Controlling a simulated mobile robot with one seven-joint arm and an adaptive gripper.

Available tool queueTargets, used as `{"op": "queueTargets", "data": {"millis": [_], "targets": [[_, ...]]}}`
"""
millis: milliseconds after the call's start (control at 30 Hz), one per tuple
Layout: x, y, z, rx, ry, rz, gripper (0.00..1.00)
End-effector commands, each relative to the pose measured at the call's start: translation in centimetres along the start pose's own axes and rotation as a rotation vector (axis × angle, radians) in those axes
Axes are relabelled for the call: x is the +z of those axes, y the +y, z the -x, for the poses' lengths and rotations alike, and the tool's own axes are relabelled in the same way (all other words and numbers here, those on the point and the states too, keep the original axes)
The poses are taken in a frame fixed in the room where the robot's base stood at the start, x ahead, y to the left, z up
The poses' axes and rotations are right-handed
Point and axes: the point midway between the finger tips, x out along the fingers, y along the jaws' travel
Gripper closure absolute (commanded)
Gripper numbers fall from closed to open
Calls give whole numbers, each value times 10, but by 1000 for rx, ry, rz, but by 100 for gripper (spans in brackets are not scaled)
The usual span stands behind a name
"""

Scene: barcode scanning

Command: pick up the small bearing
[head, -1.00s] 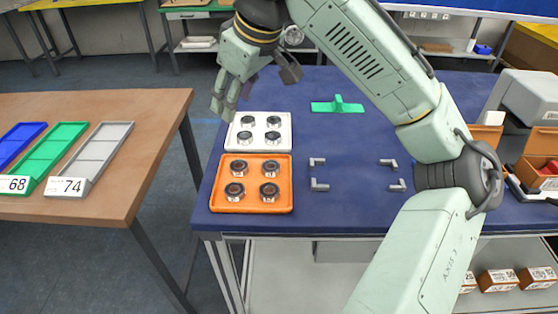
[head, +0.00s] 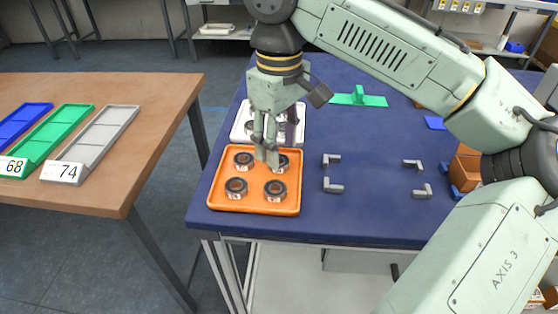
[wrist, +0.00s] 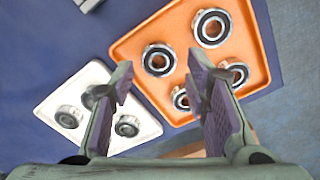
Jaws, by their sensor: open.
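An orange tray (head: 255,207) holds several dark-faced metal bearings in two rows. In the wrist view, the bearings at the top (wrist: 212,27) and upper left (wrist: 159,59) look larger than those at the right (wrist: 234,72) and lower (wrist: 182,97). The lower one is partly hidden by a finger. In the head view, the front-left bearing (head: 236,187) looks a little smaller than the front-right (head: 275,190). My gripper (head: 265,152) is open and empty, pointing down above the back part of the orange tray. One finger partly covers the back-right bearing (head: 284,163).
A white tray (wrist: 92,70) with several bearings sits beside the orange tray. Grey corner brackets (head: 333,187) stand to the right on the blue table (head: 370,150). A green fixture (head: 358,98) lies behind. A brown table (head: 140,155) at left holds numbered trays, across a gap.

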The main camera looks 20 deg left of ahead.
Motion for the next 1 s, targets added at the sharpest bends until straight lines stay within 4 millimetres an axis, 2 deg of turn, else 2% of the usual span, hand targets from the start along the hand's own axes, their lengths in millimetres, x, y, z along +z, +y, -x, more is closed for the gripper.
{"op": "queueTargets", "data": {"millis": [200, 467, 1000], "targets": [[-2, 1, -28, 1, 0, -1, 57], [-2, 1, -32, 1, 1, 0, 57], [-2, 1, -31, 1, 1, 0, 92]]}}
